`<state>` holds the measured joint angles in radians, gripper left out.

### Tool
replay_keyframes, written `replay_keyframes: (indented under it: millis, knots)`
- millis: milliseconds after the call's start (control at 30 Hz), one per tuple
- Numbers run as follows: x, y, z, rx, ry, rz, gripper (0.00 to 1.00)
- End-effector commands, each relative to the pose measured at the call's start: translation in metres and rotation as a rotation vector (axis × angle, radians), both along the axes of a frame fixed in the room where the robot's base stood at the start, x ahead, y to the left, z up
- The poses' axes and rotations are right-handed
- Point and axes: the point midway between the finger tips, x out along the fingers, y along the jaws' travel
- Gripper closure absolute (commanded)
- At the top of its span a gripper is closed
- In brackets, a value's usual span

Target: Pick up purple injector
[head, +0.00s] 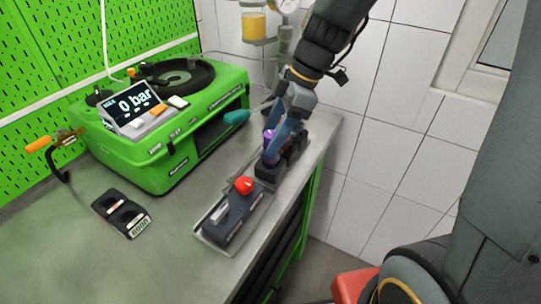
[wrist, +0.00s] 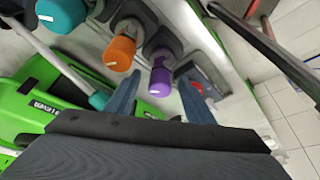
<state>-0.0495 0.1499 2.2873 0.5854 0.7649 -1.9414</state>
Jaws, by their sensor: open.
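The purple injector (wrist: 161,76) stands in a dark holder in the wrist view, at the end of a row. In the head view only a bit of the purple injector (head: 268,135) shows beside my gripper. My gripper (head: 270,156) is over the holder row near the right end of the bench. In the wrist view its two blue-grey fingers (wrist: 160,104) are apart, one on each side of the purple injector and below it in the picture. Nothing is held between them. I cannot tell whether a finger touches the injector.
An orange injector (wrist: 120,54) and a teal injector (wrist: 62,14) stand in the same row. A tray with a red button (head: 243,185) lies in front of the holders. The green test machine (head: 150,160) is at left. A black two-well block (head: 122,213) lies on the bench.

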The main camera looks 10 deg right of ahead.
Motion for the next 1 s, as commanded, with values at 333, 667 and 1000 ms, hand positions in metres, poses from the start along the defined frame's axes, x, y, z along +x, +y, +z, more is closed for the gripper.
replay_keyframes:
  millis: [333, 667, 1000]
  knots:
    - [-0.001, 0.018, -0.034, -0.002, 0.002, 0.002, 0.51]
    - [0.000, 0.019, -0.037, -0.002, 0.000, 0.002, 0.56]
    - [0.000, 0.019, -0.037, -0.002, 0.002, 0.002, 1.00]
